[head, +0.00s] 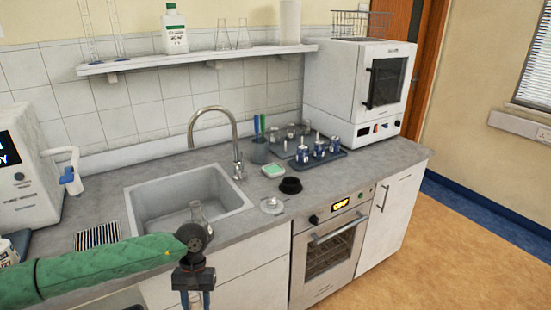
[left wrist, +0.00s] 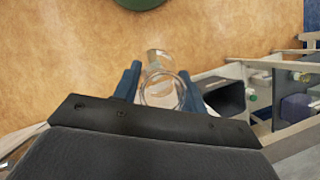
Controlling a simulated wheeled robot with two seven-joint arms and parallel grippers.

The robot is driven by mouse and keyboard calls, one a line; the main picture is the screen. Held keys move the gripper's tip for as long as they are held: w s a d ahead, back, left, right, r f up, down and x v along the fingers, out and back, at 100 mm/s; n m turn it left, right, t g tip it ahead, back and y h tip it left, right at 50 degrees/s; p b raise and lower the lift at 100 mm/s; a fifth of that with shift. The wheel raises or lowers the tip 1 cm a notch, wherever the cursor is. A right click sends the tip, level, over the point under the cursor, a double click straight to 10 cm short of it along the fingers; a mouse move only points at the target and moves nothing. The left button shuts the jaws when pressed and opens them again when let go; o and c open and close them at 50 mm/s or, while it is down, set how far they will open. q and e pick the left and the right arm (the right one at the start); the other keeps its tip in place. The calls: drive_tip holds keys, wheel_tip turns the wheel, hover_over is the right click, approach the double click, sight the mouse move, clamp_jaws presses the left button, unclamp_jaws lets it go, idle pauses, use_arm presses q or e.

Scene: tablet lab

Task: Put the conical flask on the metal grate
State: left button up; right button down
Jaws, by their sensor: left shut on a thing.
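My left gripper (head: 194,300) points down in front of the counter, at the bottom edge of the head view. In the left wrist view its blue fingers (left wrist: 160,84) are shut on a clear glass piece, which looks like the conical flask (left wrist: 158,92). The floor shows beneath it. In the head view the held glass is not clearly visible. A striped metal grate (head: 97,236) lies on the counter left of the sink, partly behind my green sleeve. My right gripper is not in view.
The sink (head: 150,193) has a tall curved tap (head: 238,160). A white machine with a spout (head: 30,175) stands at the left. A blue tray (head: 330,163) with bottles and a black ring (head: 290,186) are right of the sink. A shelf (head: 190,58) holds more glassware.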

use_arm(q)
drive_tip(key=w+d+r, duration=0.1)
drive_tip(key=w+r, duration=0.3)
drive_tip(key=r, duration=0.1)
drive_tip(key=shift+d+r, duration=0.1)
idle(0.7)
